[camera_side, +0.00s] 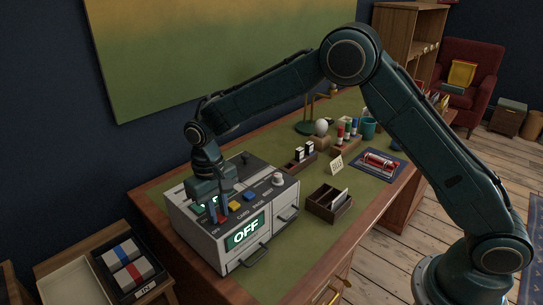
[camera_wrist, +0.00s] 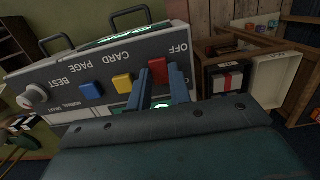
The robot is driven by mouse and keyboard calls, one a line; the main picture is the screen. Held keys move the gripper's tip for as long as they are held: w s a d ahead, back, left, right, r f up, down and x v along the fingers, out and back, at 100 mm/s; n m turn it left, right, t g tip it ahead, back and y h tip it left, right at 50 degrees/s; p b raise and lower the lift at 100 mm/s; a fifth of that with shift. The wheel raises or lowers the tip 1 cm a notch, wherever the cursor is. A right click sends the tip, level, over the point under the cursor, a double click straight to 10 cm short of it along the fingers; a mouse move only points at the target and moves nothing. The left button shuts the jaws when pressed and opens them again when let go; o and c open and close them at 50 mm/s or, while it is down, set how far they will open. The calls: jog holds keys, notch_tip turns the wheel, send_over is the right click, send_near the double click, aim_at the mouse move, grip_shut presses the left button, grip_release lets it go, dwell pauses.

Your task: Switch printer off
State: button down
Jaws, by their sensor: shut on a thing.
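The printer (camera_side: 205,248) is a pale grey box with a dark sloped control panel, standing at the near left corner of the desk. Its front screen (camera_side: 246,232) glows green and reads OFF. A red button (camera_wrist: 158,70) sits by the panel's OFF label. My gripper (camera_wrist: 160,84) comes down from above with its two blue fingers on either side of the red button, shut on it. In the side view my gripper (camera_side: 217,212) partly hides that button. A yellow button (camera_wrist: 123,83) and a blue button (camera_wrist: 90,89) are beside it.
A white knob (camera_side: 278,180) is on the panel's right. A wooden card box (camera_side: 330,205), marker rack (camera_side: 345,140) and blue tray (camera_side: 378,163) stand further right. A black tray (camera_side: 100,262) of boxes is at lower left. Handles protrude from the printer's front.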

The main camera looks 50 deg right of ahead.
jog(key=shift+w+g, duration=0.2)
jog(key=shift+g, duration=0.2)
jog(key=c, duration=1.3)
grip_release()
jog(key=shift+w+r, duration=0.3)
jog(key=shift+r, duration=1.7)
jog(key=shift+w+r, duration=0.35)
jog(key=shift+r, duration=1.6)
jog(key=shift+w+r, duration=0.3)
jog(key=shift+r, duration=1.7)
